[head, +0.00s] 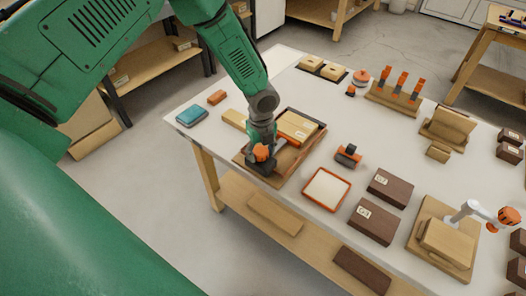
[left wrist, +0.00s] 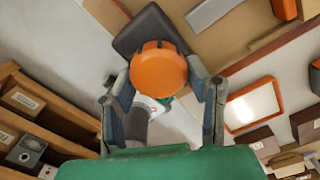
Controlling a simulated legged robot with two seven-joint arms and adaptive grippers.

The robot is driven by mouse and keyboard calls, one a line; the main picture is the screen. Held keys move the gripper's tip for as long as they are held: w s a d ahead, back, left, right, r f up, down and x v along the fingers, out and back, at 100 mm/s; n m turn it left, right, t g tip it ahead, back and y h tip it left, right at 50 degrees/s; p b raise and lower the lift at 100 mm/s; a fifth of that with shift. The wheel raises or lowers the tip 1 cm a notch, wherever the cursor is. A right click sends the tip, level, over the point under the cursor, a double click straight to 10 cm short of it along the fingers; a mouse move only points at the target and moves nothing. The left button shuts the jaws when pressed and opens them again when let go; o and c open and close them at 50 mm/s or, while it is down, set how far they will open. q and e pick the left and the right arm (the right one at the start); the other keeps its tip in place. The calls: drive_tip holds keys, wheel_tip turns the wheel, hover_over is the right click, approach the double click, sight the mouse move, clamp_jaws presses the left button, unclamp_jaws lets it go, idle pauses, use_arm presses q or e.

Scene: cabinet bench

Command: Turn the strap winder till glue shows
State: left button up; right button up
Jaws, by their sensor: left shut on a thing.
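The strap winder's orange knob (left wrist: 158,70) sits on a dark grey block (left wrist: 146,28) in the left wrist view. In the head view the orange knob (head: 261,152) shows at the front of a wooden board (head: 284,179) near the table edge. My left gripper (left wrist: 159,82) is shut on the knob, one finger on either side of it. A light grey strip (left wrist: 212,12) lies beside the block on the board. A pale wooden block (head: 296,126) lies in a dark frame on the same board. I see no glue that I can make out. My right gripper is not in view.
A white tray with an orange rim (head: 327,188) and dark brown boxes (head: 373,221) stand right of the board. A teal box (head: 192,116) lies to its left. A rack with orange-topped pegs (head: 395,95) stands behind. Bare table lies between these.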

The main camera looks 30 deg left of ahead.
sight(261, 150)
use_arm(q)
drive_tip(key=shift+w+a+r+m, duration=0.1)
drive_tip(key=shift+w+m, duration=0.05)
drive_tip(key=shift+m, duration=0.4)
drive_tip(key=shift+w+a+r+m, duration=0.1)
drive_tip(key=shift+w+m, duration=0.05)
drive_tip(key=shift+m, duration=0.4)
drive_tip(key=o, duration=0.9)
drive_tip(key=shift+o, duration=1.2)
drive_tip(key=shift+s+f, duration=0.1)
drive_tip(key=shift+f, duration=0.05)
wheel_tip(261, 150, up, 12)
drive_tip(key=shift+f, duration=0.1)
